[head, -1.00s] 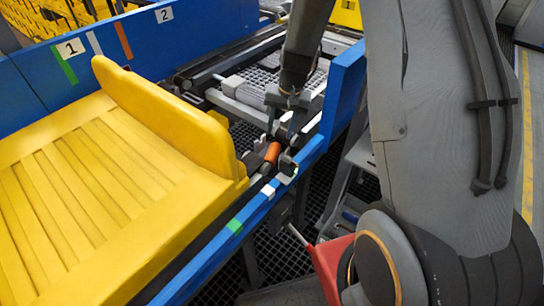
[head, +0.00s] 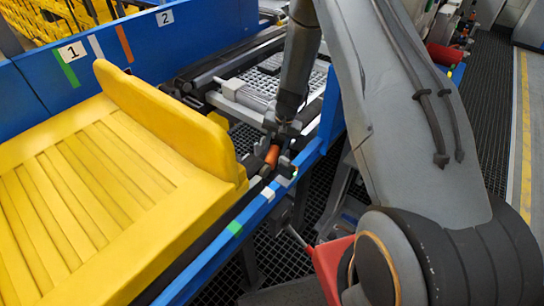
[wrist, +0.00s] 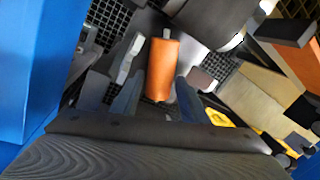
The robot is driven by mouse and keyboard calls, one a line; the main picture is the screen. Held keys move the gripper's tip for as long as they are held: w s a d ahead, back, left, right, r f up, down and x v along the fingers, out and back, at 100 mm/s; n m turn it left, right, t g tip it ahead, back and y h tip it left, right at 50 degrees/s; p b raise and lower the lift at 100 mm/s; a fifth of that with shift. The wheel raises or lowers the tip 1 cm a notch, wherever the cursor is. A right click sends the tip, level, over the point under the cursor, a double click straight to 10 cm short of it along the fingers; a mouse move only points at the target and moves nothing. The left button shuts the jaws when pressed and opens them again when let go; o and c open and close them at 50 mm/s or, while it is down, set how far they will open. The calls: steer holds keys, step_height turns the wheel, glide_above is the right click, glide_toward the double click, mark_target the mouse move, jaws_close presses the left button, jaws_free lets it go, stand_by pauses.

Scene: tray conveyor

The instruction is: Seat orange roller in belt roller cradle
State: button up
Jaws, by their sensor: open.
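The orange roller (head: 272,155) lies in the gap between the yellow tray's end and the blue side rail, beside a grey bracket of the cradle (head: 284,167). It also shows in the wrist view (wrist: 161,68). My gripper (head: 281,143) is low over the roller's far end. In the wrist view my gripper (wrist: 156,98) is open, with one dark finger on each side of the roller's near end and gaps beside it. A light grey bracket (wrist: 129,58) stands left of the roller. I cannot tell whether both roller ends rest in the cradle.
The yellow tray (head: 95,190) fills the left side, its raised end wall close to the roller. The blue rail (head: 225,236) runs along the near side. A red part (head: 330,262) stands at the lower right.

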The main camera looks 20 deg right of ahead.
mark_target(270, 153)
steer(key=shift+w+a+f, duration=0.1)
steer(key=shift+a+f, duration=0.05)
steer(key=shift+f, duration=0.5)
steer(key=shift+a+f, duration=0.1)
steer(key=shift+f, duration=0.5)
jaws_close()
steer(key=shift+r, duration=0.15)
step_height(270, 153, up, 15)
steer(key=a+n+g+b, duration=0.1)
steer(key=n+g+b, duration=0.1)
steer(key=n, duration=1.1)
steer(key=shift+a+n, duration=0.25)
steer(key=shift+n, duration=0.05)
